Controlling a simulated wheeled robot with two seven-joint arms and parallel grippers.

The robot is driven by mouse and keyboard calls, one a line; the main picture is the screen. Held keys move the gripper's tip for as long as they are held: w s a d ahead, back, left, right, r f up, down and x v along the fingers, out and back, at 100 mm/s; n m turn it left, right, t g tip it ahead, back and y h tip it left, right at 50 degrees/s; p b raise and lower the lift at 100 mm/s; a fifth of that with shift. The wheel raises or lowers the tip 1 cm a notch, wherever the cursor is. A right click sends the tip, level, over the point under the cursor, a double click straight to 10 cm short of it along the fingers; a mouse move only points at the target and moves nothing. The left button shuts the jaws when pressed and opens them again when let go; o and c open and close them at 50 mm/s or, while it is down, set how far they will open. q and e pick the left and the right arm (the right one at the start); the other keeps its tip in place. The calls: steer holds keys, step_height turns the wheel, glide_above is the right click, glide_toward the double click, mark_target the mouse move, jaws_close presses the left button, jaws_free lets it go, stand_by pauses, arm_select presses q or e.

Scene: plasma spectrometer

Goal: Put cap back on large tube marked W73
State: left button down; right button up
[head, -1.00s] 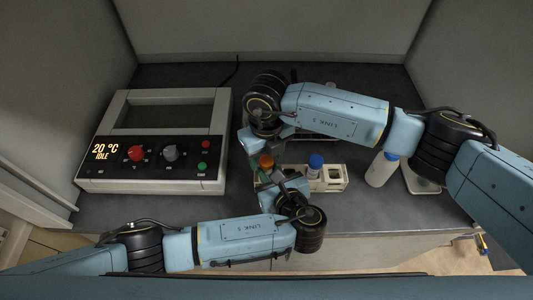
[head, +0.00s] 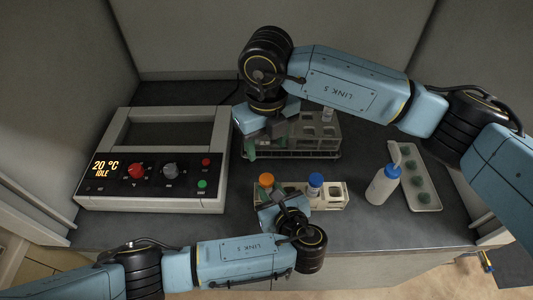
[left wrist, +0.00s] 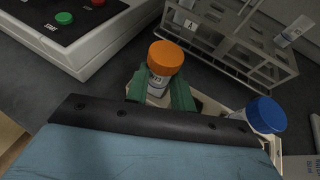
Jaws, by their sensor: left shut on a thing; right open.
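An orange-capped tube (left wrist: 162,68) stands in the small cream rack (head: 331,204), and its orange cap also shows in the head view (head: 266,180). The cap sits on top of the tube and looks level. Its label is partly hidden, and I cannot read it surely. My left gripper (left wrist: 160,92) has its green fingers shut around this tube, below the cap. My right gripper (head: 264,142) is open and apart from the tube, at the left end of the grey rack. A blue-capped tube (head: 315,182) stands in the cream rack, to the right.
The grey wire rack (head: 322,154) stands behind the cream rack. The spectrometer (head: 150,190) is at the left, showing 20 °C IDLE. A white bottle with a blue top (head: 382,186) and a white tray with green items (head: 426,198) are at the right. Bench front is clear.

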steer(key=shift+r, duration=0.35)
arm_select(q)
steer(key=c, duration=1.1)
jaws_free()
steer(key=v, duration=1.3)
steer(key=shift+s+d, duration=0.15)
arm_select(e)
steer(key=shift+r, duration=0.15)
